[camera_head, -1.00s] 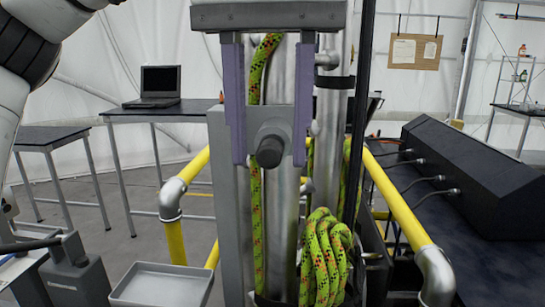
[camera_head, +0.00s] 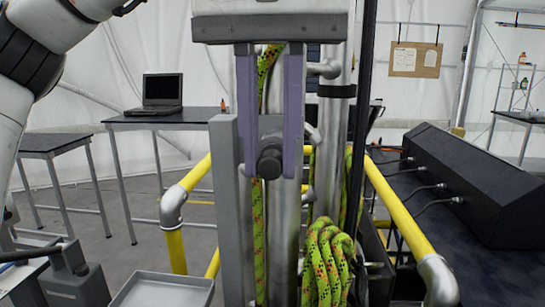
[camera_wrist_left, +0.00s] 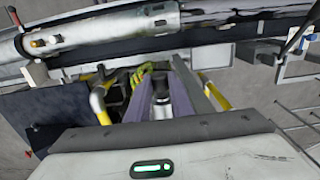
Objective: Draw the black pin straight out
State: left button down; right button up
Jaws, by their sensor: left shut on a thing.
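The black pin (camera_head: 270,160) sticks out toward me from a grey bracket (camera_head: 226,200) on the silver tower post (camera_head: 283,220). Its dark round end faces me. My left gripper (camera_head: 269,172) comes down from above, and its two purple fingers are shut on the pin, one on each side. In the left wrist view the purple fingers (camera_wrist_left: 162,112) reach away from me, with a silver and dark part between them. How far the pin sits in the bracket is hidden. My right gripper is not in view.
A coiled green rope (camera_head: 327,262) hangs right of the post. Yellow rails (camera_head: 398,208) flank the tower. A grey tray (camera_head: 163,290) sits at lower left. A long black box (camera_head: 470,185) with cables stands at right, and a laptop (camera_head: 162,92) on a table behind.

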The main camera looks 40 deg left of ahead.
pick_arm(q)
jog(key=shift+s+d, duration=0.55)
jog(key=shift+s, duration=0.3)
jog(key=shift+s+d, duration=0.5)
jog(key=shift+s, duration=0.4)
jog(key=shift+s+d, duration=0.55)
jog(key=shift+s, duration=0.3)
